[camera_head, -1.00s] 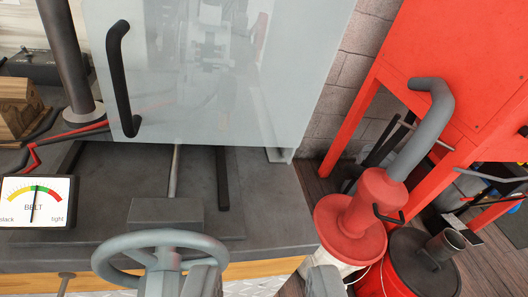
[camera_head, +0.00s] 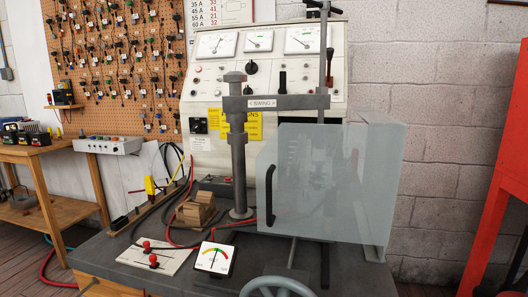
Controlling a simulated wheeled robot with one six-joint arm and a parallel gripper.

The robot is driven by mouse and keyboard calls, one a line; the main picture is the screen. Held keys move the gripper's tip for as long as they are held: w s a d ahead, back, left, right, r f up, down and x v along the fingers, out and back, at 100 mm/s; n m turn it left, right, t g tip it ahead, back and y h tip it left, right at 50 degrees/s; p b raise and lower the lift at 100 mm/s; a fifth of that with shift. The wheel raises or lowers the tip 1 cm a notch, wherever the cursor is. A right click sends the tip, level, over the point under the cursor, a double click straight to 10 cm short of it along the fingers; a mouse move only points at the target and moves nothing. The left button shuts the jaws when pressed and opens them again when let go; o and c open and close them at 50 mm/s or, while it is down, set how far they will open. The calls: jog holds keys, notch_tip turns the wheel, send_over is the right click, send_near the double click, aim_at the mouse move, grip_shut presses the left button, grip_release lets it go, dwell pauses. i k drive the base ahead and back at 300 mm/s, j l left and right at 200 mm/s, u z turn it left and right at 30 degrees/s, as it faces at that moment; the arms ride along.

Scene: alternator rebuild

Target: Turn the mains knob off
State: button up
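A pale test bench panel (camera_head: 226,79) stands at the back of the dark bench. It carries a round black knob (camera_head: 251,67) below the dials, an upright black handle (camera_head: 283,80), and a dark switch box (camera_head: 199,125) at its lower left beside yellow labels. A lever with a reddish grip (camera_head: 329,57) is at the upper right, behind the thin upright rod. The labels are too small to tell which control is the mains knob or how it is set. My gripper is out of the picture.
A clear guard (camera_head: 335,190) with a black handle and a column with a "SWING" arm (camera_head: 275,102) stand before the panel. A handwheel (camera_head: 275,288) is at the front. A belt gauge (camera_head: 214,258), wooden block (camera_head: 196,209) and cables lie left. Red frame (camera_head: 497,190) at right.

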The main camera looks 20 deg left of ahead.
aim_at(196, 127)
jog(key=i+j+u, duration=0.7)
